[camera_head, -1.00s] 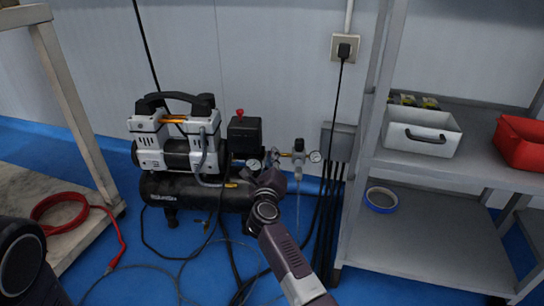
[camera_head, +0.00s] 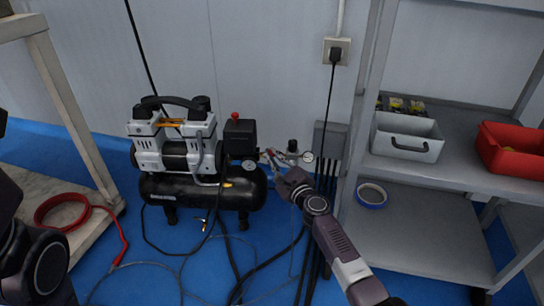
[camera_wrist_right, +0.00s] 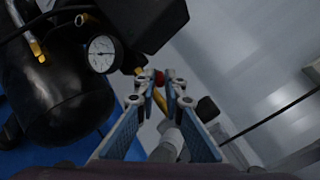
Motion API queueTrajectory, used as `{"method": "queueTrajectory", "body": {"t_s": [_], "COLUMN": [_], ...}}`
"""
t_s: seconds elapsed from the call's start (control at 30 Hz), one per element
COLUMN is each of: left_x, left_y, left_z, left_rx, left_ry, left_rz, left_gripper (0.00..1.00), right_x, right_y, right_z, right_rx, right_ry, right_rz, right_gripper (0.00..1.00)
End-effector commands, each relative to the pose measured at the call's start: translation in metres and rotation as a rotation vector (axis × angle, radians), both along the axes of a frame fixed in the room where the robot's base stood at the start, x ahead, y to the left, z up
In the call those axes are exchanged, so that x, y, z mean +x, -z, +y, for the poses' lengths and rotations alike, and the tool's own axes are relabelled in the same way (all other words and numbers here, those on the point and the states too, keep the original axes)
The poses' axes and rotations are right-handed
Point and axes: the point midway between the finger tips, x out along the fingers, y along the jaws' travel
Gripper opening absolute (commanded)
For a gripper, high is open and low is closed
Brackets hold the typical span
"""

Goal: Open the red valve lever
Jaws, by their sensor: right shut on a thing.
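The red valve lever (camera_wrist_right: 159,77) shows as a small red end between the fingertips in the right wrist view. A yellow brass part lies just below it. My right gripper (camera_wrist_right: 161,84) is shut on the lever, and its fingers hide most of it. In the head view my right gripper (camera_head: 272,161) reaches the fittings at the right end of the black compressor (camera_head: 208,188). The lever's exact angle cannot be told. My left arm shows at the left edge of the head view, but its gripper is out of view.
A pressure gauge (camera_wrist_right: 102,54) and the tank are close to the right gripper. A grey shelf (camera_head: 440,170) with a white bin (camera_head: 406,138) and red bin (camera_head: 512,148) stands right. Dark hoses cross the blue floor. A bench (camera_head: 75,125) stands left.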

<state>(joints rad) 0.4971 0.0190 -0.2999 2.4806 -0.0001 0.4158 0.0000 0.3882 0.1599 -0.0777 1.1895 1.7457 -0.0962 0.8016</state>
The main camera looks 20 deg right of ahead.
Motion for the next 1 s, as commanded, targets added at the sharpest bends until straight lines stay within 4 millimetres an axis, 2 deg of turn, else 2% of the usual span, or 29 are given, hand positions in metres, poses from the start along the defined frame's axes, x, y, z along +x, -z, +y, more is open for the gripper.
{"method": "queueTrajectory", "body": {"t_s": [0.57,0.6,0.67,1.0], "left_x": [-0.0007,-0.0007,-0.0009,-0.0022], "left_y": [-0.0003,-0.0003,-0.0003,-0.0010], "left_z": [-0.0004,-0.0004,-0.0005,0.0004], "left_rx": [0.001,0.001,0.001,0.000], "left_ry": [0.000,0.000,0.001,0.000], "left_rz": [-0.001,-0.001,-0.002,-0.007], "left_gripper": [0.40,0.40,0.40,0.40], "right_x": [-0.0002,-0.0002,-0.0001,-0.0018], "right_y": [0.0020,0.0019,0.0019,0.0007], "right_z": [-0.0010,-0.0009,-0.0009,-0.0021], "right_rx": [0.000,-0.001,-0.001,-0.003], "right_ry": [-0.038,-0.038,-0.038,-0.035], "right_rz": [0.003,0.003,0.003,0.001], "right_gripper": [0.00,0.11,0.17,0.17]}}
